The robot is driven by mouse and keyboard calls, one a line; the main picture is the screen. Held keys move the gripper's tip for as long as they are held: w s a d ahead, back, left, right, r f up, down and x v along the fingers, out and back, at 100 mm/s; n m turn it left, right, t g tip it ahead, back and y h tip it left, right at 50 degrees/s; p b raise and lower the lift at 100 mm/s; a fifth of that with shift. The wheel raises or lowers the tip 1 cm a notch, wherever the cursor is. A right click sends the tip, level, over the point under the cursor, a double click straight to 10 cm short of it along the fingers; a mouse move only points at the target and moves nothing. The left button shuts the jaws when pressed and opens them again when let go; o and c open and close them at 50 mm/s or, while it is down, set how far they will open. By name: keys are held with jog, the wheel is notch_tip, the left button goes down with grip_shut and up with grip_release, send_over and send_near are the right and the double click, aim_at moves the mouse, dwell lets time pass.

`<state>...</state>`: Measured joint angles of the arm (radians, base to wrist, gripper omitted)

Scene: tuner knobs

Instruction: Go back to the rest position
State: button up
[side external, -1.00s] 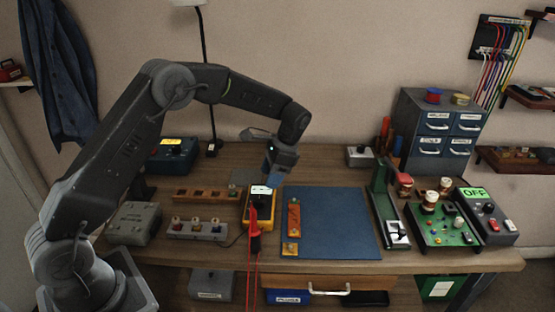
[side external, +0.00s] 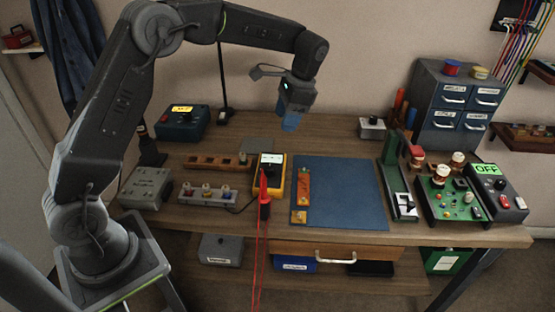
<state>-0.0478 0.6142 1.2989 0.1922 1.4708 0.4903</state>
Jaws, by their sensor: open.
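My gripper (side external: 290,122) hangs in the air above the back part of the workbench (side external: 340,145), pointing down, with nothing seen in it. Its fingers are small and bluish here. Below it and to its left stands a yellow meter (side external: 269,184) with a lit screen. A red probe (side external: 264,205) with red leads lies against the meter's front. The gripper is clear of the meter and of everything on the bench.
A blue mat (side external: 345,195) holds an orange strip (side external: 303,187). To the right are a green press (side external: 391,150), a green circuit board (side external: 452,203), a box reading OFF (side external: 497,192) and a drawer cabinet (side external: 455,105). A lamp pole (side external: 222,85) stands behind my arm.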

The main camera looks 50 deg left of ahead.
jog(key=s+d+r+n+t+h, duration=0.1)
jog(key=s+d+r+n+t, duration=0.25)
jog(key=s+r, duration=0.75)
jog(key=s+d+f+n+t, duration=0.1)
jog(key=s+t, duration=0.1)
jog(key=s, duration=0.6)
jog(key=s+d+f+n+t+h, duration=0.1)
jog(key=s+f+t, duration=0.1)
jog(key=s, duration=0.6)
jog(key=shift+t, duration=0.55)
